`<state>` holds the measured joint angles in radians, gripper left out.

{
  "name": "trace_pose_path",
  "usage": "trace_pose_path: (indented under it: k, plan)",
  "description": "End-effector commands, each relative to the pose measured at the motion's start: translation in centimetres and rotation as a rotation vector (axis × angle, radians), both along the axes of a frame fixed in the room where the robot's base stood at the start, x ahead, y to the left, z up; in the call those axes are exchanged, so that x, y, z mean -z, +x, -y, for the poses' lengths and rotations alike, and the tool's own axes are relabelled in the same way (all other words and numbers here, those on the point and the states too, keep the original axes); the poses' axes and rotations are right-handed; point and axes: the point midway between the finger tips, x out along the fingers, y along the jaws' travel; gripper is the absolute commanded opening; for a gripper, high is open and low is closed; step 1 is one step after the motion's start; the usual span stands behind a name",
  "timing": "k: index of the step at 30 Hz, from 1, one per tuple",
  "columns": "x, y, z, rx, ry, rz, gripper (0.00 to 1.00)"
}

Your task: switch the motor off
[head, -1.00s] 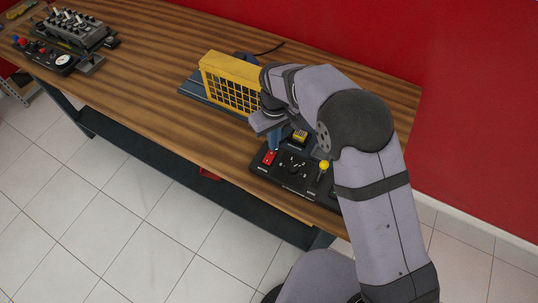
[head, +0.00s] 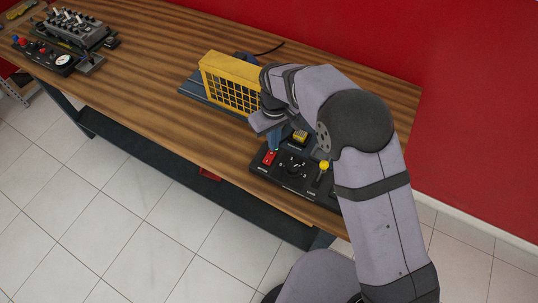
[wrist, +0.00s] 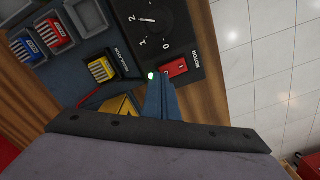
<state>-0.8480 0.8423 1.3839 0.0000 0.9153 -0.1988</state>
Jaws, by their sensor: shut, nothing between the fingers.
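The red rocker switch (head: 268,157) sits at the left end of the black control panel (head: 296,172). In the wrist view the switch (wrist: 174,69) lies beside the label MOTOR. A small green light (wrist: 152,76) glows just left of it. My gripper (head: 275,144) is shut and empty, pointing down at the panel. In the wrist view its blue fingers (wrist: 160,88) end at the lower left edge of the switch, next to the green light. I cannot tell whether they touch the switch. The yellow mesh guard (head: 229,82) stands behind the panel.
A round dial (wrist: 155,20) with numbers is next to the switch. A yellow-knobbed lever (head: 324,165) stands at the panel's right. A yellow block (wrist: 101,69) and coloured blocks (wrist: 52,33) sit nearby. Another trainer (head: 76,29) stands far left; the wooden bench (head: 150,75) between is clear.

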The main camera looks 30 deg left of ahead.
Motion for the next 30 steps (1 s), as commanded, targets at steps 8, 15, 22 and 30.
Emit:
trace_pose_path:
  k: [8,15,22,30]
  plan:
    - [0.0,0.0,0.0,0.0,0.0,0.0,0.0]
    - [0.03,0.0,0.0,0.0,0.0,0.0,0.0]
    - [0.32,0.0,0.0,0.0,0.0,0.0,0.0]
    - [0.82,0.0,0.0,0.0,0.0,0.0,0.0]
